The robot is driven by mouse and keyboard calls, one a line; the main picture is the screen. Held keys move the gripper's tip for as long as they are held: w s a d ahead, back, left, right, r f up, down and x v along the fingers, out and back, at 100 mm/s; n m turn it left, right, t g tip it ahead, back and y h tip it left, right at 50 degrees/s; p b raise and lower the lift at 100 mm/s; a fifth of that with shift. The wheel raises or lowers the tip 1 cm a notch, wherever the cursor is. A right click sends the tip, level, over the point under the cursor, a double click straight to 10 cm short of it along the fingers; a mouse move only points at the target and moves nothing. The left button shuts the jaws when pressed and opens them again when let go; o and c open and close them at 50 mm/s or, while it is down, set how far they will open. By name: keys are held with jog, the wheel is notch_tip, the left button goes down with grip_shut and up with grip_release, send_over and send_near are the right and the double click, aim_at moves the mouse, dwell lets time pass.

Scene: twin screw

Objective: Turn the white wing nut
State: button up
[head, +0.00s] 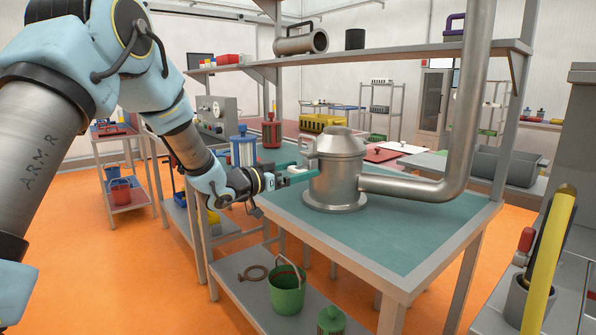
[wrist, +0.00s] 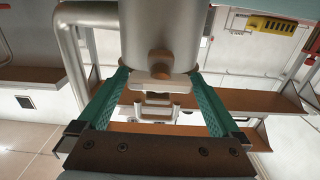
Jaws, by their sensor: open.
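The metal vessel (head: 337,178) stands on the teal-topped bench, and its rounded body fills the top middle of the wrist view (wrist: 160,30). A pale, whitish crosspiece (wrist: 160,84), which looks like the white wing nut, sits on a brownish stub on the vessel's side. My gripper (head: 300,174) reaches the vessel's left side in the head view, where the nut cannot be made out clearly. In the wrist view my gripper (wrist: 159,74) is open, with one green finger on each side of the nut. Gaps show between the nut and both fingers.
A thick metal pipe (head: 420,189) leaves the vessel to the right and bends upward. A blue canister (head: 243,148) and a red one (head: 271,131) stand behind my gripper. An upper shelf (head: 400,52) crosses above. A green bucket (head: 287,290) is on the lower shelf. The bench front is clear.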

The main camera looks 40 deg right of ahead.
jog(key=shift+a, duration=0.1)
jog(key=a+b, duration=0.2)
jog(key=a, duration=0.8)
jog(key=shift+w+a, duration=0.3)
jog(key=w+a+f+n+t+y+p, duration=0.1)
jog(key=w+a+f+n+t+y, duration=0.35)
jog(key=a, duration=0.95)
jog(key=w+a+f+n+t+y+p, duration=0.15)
jog(key=w+a+n+t+y, duration=0.4)
jog(key=w+a+y, duration=0.6)
jog(key=s+a+f+n+g+y+p, duration=0.1)
jog(key=s+a+n+g, duration=0.6)
jog(key=s+a, duration=1.2)
jog(key=a+f+p, duration=0.1)
jog(key=a, duration=0.2)
jog(key=shift+a+f+n+y, duration=0.2)
jog(key=shift+f+n+y, duration=0.1)
jog(key=shift+f+y, duration=0.1)
